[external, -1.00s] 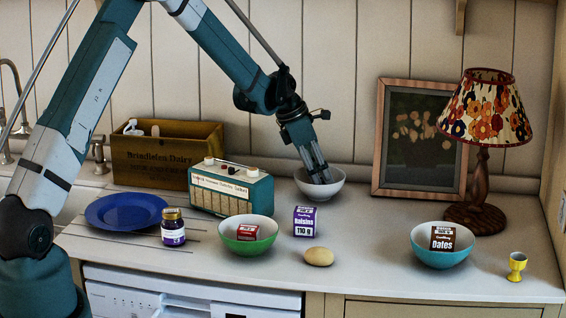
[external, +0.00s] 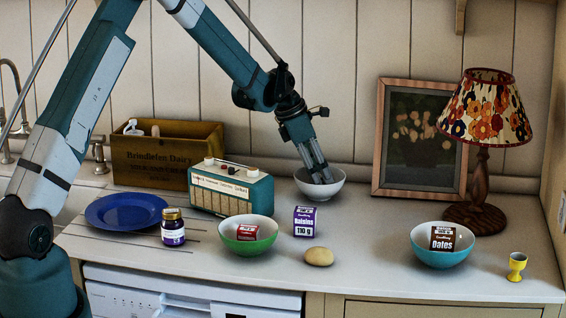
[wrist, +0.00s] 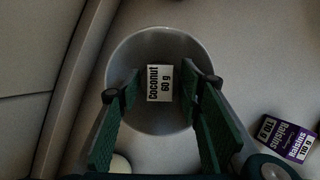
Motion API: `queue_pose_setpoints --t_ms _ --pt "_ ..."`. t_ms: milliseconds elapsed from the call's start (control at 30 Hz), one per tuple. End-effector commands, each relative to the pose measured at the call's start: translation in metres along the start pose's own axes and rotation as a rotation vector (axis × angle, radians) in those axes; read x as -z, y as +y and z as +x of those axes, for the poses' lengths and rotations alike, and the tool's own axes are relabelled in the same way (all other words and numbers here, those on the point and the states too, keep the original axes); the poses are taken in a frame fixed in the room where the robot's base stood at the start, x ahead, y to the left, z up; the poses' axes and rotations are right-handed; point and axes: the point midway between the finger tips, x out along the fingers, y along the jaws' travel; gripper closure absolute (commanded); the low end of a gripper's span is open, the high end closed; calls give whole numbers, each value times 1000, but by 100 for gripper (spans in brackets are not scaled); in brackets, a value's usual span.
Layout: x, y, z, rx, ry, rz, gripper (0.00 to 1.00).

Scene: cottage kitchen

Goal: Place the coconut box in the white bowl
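The coconut box (wrist: 160,90) is small and white with dark lettering, and lies inside the white bowl (wrist: 122,62) in the wrist view. The white bowl (external: 335,187) stands at the back of the counter, right of the radio, in the external view. My gripper (external: 321,179) points down into the bowl. In the wrist view my gripper (wrist: 161,78) is open, with a finger on each side of the box and a gap on both sides. The box is hidden in the external view.
A raisins box (external: 305,221) stands in front of the bowl, near an egg-like object (external: 319,256). A radio (external: 231,189) is close on the left. A framed picture (external: 419,140) and lamp (external: 487,110) stand right. The green bowl (external: 248,248) and teal bowl (external: 441,258) hold boxes.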

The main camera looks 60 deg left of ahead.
Motion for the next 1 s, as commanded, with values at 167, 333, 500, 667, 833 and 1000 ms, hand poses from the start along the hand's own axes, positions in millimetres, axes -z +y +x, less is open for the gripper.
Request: queue_pose_setpoints --t_ms 167,333,500,667,833,1000 --pt "0 0 -19 0 0 -1 64" --pt "0 0 -42 0 0 0 64" --pt "0 0 -65 0 0 0 64" --pt "0 0 -85 0 0 0 64" --pt "0 0 -102 0 0 -1 64" --pt "0 0 -110 0 0 0 64"
